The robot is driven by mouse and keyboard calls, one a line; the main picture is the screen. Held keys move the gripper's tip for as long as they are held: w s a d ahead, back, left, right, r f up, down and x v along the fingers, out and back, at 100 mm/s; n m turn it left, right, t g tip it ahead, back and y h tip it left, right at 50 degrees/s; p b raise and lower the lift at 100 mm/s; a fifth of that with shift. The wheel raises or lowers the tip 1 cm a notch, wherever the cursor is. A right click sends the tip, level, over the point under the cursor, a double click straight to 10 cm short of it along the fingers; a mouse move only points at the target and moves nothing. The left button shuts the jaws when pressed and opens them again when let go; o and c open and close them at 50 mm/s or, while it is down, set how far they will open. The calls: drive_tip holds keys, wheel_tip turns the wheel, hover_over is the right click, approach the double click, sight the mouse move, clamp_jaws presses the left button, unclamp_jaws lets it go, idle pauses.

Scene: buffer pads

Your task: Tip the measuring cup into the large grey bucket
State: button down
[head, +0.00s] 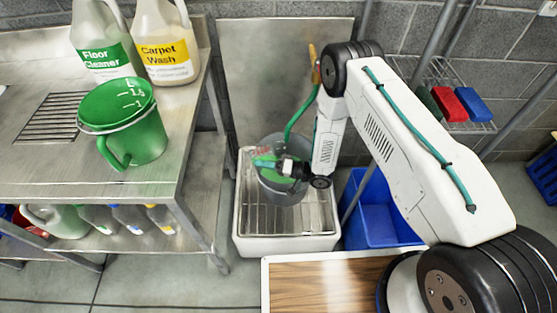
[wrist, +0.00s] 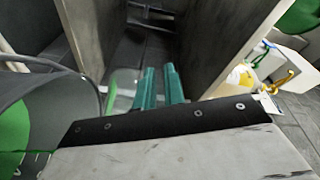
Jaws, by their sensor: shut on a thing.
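The large grey bucket (head: 279,195) stands on the grated basin in the head view, with a green patch on it. It also shows at the left of the wrist view (wrist: 58,105) with its wire handle. My gripper (head: 267,163) is over the bucket's mouth, its teal fingers (wrist: 160,88) close together. They are shut on a small clear thing with reddish marks, which looks like the measuring cup (head: 261,154); it shows faintly in the wrist view (wrist: 122,88). Its tilt and contents cannot be made out.
A green jug (head: 140,140) with a scale and two large bottles (head: 100,40) stand on the steel table (head: 30,165) at the left. A blue bin (head: 385,225) is right of the basin (head: 285,243). A wooden top (head: 320,285) is in front.

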drive_tip(key=shift+w+d+r+t+y, duration=0.1)
drive_tip(key=shift+d+r+t+y, duration=0.2)
drive_tip(key=shift+d+y, duration=0.15)
idle(0.6)
